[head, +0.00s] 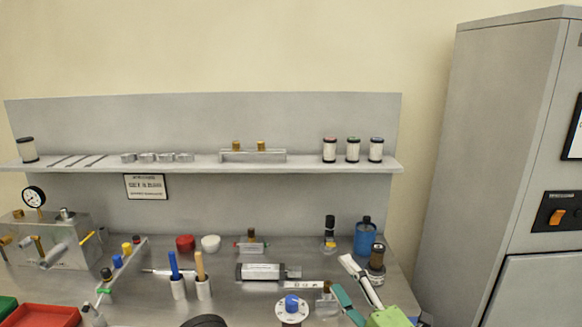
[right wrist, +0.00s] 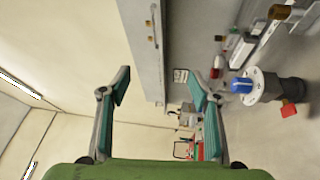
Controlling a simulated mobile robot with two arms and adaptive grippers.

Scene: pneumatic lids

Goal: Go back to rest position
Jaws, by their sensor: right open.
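My right gripper (head: 343,275) reaches in at the lower right of the head view, over the front right of the metal bench (head: 222,285). Its jaws are spread, with teal pads and nothing between them. In the right wrist view the two fingers (right wrist: 158,76) stand wide apart and empty, with wall and shelf behind them. The view is turned on its side. A white round dial with a blue knob (head: 292,309) stands left of the gripper; it also shows in the right wrist view (right wrist: 242,86). My left gripper is not in view.
A blue bottle (head: 364,238) and a dark-capped jar (head: 376,264) stand close behind the right gripper. A shelf (head: 205,169) with small parts runs along the back panel. A grey cabinet (head: 490,150) stands at the right. A red tray (head: 45,316) lies front left.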

